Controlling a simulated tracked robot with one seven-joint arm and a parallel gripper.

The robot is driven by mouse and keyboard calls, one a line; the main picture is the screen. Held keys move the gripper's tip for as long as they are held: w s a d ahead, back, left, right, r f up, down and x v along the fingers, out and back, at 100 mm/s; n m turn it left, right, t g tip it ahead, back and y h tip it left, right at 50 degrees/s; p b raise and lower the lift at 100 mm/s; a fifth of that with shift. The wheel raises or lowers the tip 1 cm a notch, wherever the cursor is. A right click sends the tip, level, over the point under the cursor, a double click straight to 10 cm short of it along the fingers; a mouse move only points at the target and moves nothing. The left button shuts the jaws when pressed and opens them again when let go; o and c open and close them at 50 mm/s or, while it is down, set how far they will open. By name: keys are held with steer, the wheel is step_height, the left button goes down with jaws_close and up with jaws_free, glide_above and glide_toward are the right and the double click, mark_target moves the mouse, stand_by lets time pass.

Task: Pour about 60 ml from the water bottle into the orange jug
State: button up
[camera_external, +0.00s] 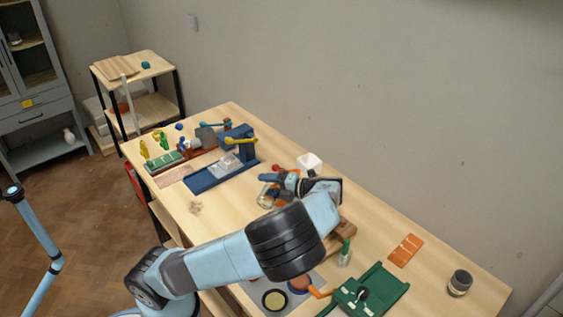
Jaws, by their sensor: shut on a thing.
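My gripper (276,184) is above the middle of the wooden table, shut on a clear, see-through vessel (266,197) that looks like the water bottle. Its tilt and any water level are too small to tell. An orange piece like a handle (320,293) shows at the table's front, beside a round reddish-brown thing (298,285). This may be the orange jug; my arm hides part of it, and it is well apart from my gripper.
A small clear bottle with a green top (345,254) stands right of my arm. A green device (371,290), an orange card (406,249) and a dark jar (460,282) are at the right.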

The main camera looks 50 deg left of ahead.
steer(key=shift+a, duration=0.1)
steer(key=shift+s+f+n+b, duration=0.2)
steer(key=shift+f+n+b, duration=0.1)
steer(key=shift+n, duration=0.2)
steer(key=shift+s+f+t, duration=0.1)
steer(key=shift+f+t, duration=0.05)
steer(key=shift+t, duration=0.15)
stand_by(1.8)
